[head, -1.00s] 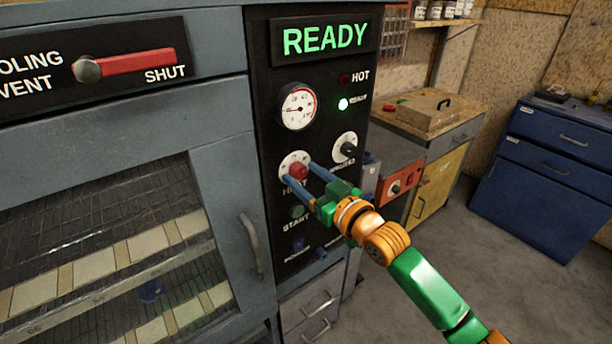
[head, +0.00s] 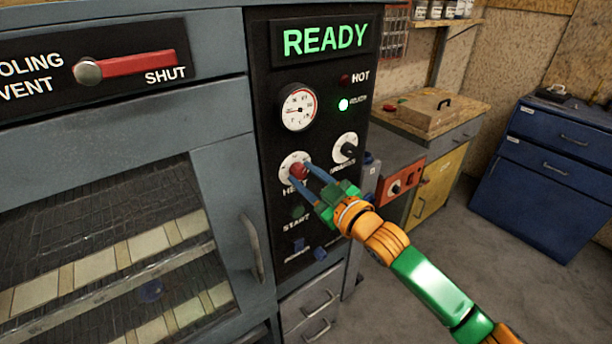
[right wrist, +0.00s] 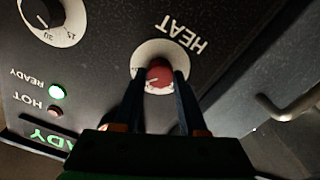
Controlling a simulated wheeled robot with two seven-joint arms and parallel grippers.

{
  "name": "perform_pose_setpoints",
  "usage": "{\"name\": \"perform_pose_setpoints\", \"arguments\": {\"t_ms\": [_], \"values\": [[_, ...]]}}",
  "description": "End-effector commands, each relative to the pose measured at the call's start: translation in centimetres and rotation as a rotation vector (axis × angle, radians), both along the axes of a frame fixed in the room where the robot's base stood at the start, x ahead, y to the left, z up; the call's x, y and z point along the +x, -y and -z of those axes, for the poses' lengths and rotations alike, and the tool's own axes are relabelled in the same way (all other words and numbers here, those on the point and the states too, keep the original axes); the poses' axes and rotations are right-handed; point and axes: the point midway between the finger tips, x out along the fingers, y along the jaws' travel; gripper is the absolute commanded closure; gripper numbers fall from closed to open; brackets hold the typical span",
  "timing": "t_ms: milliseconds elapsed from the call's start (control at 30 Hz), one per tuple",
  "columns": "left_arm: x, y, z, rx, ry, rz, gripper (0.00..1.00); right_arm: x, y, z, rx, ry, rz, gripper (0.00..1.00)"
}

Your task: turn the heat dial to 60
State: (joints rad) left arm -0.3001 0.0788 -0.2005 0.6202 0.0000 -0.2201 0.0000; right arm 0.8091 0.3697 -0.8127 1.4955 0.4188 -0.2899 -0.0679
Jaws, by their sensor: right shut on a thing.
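The heat dial is a red knob (head: 298,171) on a round white scale on the black control panel (head: 275,235). In the right wrist view the red knob (right wrist: 159,73) sits below the upside-down word HEAT. My right gripper (head: 305,178) reaches the dial from the lower right. Its two blue fingers are shut on the knob, one on each side, as the right wrist view also shows (right wrist: 160,84). The scale's numbers are too small or covered to read, so the setting cannot be told. My left gripper is not in view.
A second dial with a black knob (head: 348,149) is close to the right. A gauge (head: 298,107) and a lit READY sign (head: 325,38) are above. The oven door handle (head: 252,247) stands out at the left. A blue cabinet (head: 550,180) is far right.

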Motion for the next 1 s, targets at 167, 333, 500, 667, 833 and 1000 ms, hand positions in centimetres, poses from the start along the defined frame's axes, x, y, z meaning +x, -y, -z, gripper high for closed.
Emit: {"name": "perform_pose_setpoints", "arguments": {"t_ms": [167,333,500,667,833,1000], "values": [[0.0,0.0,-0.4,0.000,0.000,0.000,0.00,0.0,0.0,0.1,-0.139,0.093,0.001,1.00],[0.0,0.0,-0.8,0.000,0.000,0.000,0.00,0.0,0.0,0.2,-0.262,0.182,0.002,1.00],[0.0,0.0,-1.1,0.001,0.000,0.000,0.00,0.0,0.0,0.2,-0.370,0.260,0.001,1.00],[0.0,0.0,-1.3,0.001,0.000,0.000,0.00,0.0,0.0,0.2,-0.449,0.317,0.001,1.00],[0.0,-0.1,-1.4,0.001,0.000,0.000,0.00,0.0,0.0,0.3,-0.507,0.360,0.001,1.00],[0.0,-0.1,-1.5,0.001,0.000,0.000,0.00,0.0,0.0,0.3,-0.541,0.385,0.001,1.00]]}}
